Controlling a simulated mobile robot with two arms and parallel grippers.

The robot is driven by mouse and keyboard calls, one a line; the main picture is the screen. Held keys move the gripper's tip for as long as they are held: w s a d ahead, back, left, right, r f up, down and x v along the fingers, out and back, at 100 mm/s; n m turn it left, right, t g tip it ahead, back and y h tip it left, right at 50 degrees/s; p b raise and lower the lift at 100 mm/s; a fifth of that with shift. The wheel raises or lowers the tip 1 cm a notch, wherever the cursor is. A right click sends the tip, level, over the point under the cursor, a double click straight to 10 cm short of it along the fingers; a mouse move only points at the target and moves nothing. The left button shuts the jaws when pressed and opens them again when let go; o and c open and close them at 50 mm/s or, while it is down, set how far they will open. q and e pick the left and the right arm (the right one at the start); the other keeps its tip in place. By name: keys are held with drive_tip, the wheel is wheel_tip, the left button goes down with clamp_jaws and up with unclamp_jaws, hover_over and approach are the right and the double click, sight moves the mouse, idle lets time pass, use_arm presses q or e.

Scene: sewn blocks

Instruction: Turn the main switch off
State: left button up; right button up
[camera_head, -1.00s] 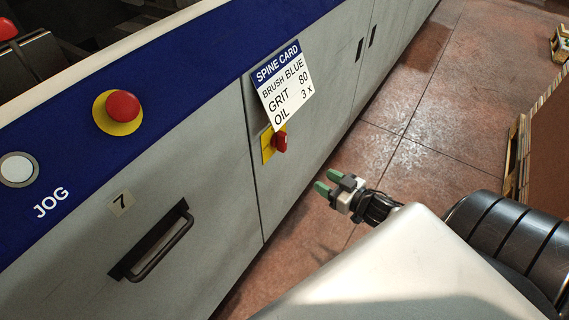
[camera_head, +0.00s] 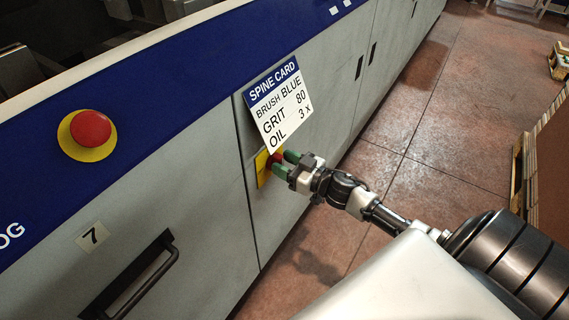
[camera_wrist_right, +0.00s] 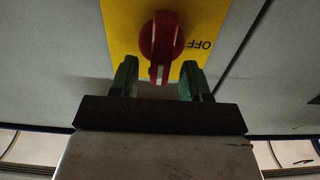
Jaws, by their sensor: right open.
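The main switch is a red rotary knob (camera_wrist_right: 162,38) on a yellow plate (camera_wrist_right: 120,25) on the grey machine front. In the right wrist view the knob's white mark points toward the gripper, and the word OFF shows on the plate to its right. In the head view the knob (camera_head: 275,158) and the yellow plate (camera_head: 262,168) sit below the spine card. My right gripper (camera_head: 285,165) is open, its green fingertips at the knob. In the right wrist view the fingers (camera_wrist_right: 158,80) stand on either side of the knob's lower end, and I cannot tell whether they touch it. My left gripper is not in view.
The spine card (camera_head: 278,108) hangs just above the switch, close to my gripper. A red mushroom button (camera_head: 90,128) on a yellow disc and a door handle (camera_head: 135,280) are to the left.

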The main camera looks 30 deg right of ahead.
drive_tip(key=shift+w, duration=0.1)
drive_tip(key=shift+c, duration=0.5)
clamp_jaws()
